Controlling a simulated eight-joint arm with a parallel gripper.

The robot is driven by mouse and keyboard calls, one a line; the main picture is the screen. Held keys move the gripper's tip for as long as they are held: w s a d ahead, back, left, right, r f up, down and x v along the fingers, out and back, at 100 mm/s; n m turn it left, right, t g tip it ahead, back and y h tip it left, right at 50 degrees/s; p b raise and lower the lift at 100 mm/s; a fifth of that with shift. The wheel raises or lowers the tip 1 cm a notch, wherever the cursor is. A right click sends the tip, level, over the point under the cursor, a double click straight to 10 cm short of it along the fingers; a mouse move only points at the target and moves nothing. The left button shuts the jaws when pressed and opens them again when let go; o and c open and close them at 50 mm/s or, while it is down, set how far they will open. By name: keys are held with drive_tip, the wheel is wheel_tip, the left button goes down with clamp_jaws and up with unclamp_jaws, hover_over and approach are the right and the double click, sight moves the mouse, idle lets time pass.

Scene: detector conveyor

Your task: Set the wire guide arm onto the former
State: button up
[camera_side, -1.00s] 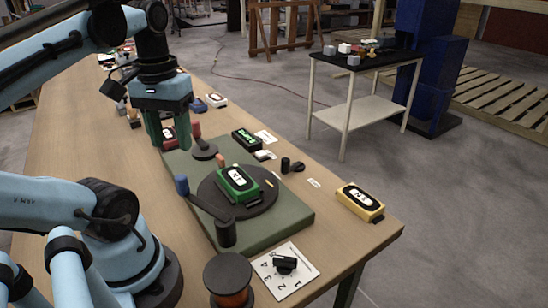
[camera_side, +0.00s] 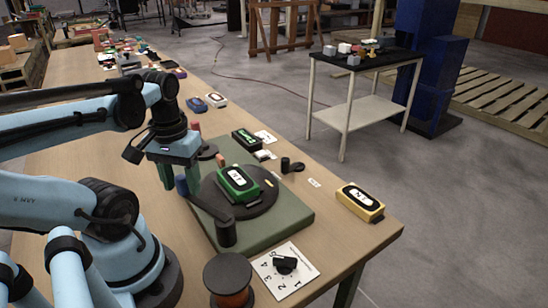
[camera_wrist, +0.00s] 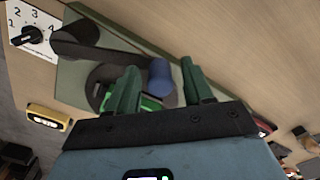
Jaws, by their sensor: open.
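The wire guide arm (camera_side: 208,205) is a dark bar running from a black post at the front of the green board to an upright blue knob (camera_side: 182,186) at its far end. The bar lies at the left edge of the dark round plate. The former (camera_side: 238,183), a green block with a white label, sits on that plate. My gripper (camera_side: 179,179) is open, low over the board's left side at the knob. In the wrist view the blue knob (camera_wrist: 160,78) shows between my green fingers (camera_wrist: 158,82), with no grip visible; the former is partly hidden behind the left finger.
A numbered dial card (camera_side: 285,270) and a wire spool (camera_side: 229,281) stand at the front. A yellow device (camera_side: 360,202) lies near the right edge. A red-topped post (camera_side: 196,138) and a green-screen device (camera_side: 246,141) stand behind the former.

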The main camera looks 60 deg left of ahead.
clamp_jaws()
drive_tip(key=shift+w, duration=0.15)
idle(0.4)
drive_tip(key=w+m, duration=0.7)
drive_tip(key=shift+w+m, duration=0.15)
drive_tip(key=shift+m, duration=0.15)
drive_tip(key=shift+w+d+m, duration=0.45)
drive_tip(key=shift+w+m, duration=0.4)
drive_tip(key=shift+m, duration=0.1)
drive_tip(key=shift+w+d+m, duration=0.4)
drive_tip(key=shift+w+m, duration=0.45)
drive_tip(key=shift+m, duration=0.1)
unclamp_jaws()
